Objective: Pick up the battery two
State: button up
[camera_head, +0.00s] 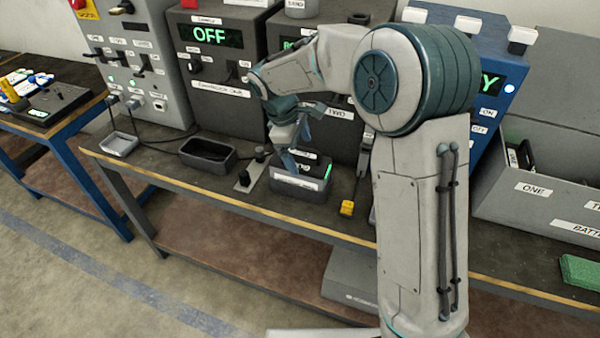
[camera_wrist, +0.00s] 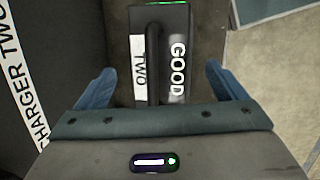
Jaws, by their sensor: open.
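Battery two is a dark block with a handle, a white "TWO" label and the word "GOOD" on its top. In the wrist view battery two (camera_wrist: 178,25) lies between and just beyond the blue fingers of my gripper (camera_wrist: 160,88). The fingers stand apart, one on each side of it, and I see no contact. In the head view battery two (camera_head: 312,168) sits in a grey charger cradle (camera_head: 299,190) on the bench, with a green light on its right side. My gripper (camera_head: 295,158) is right above it, partly covering it.
An empty dark cradle (camera_head: 208,153) and a lever plate (camera_head: 250,173) stand to the left. Dark charger cabinets (camera_head: 222,75) rise behind. A grey battery bin (camera_head: 540,205) stands at the far right.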

jog(key=shift+x, duration=1.35)
jog(key=c, duration=1.8)
jog(key=shift+w+r, duration=0.15)
grip_shut()
jog(key=shift+r, duration=0.1)
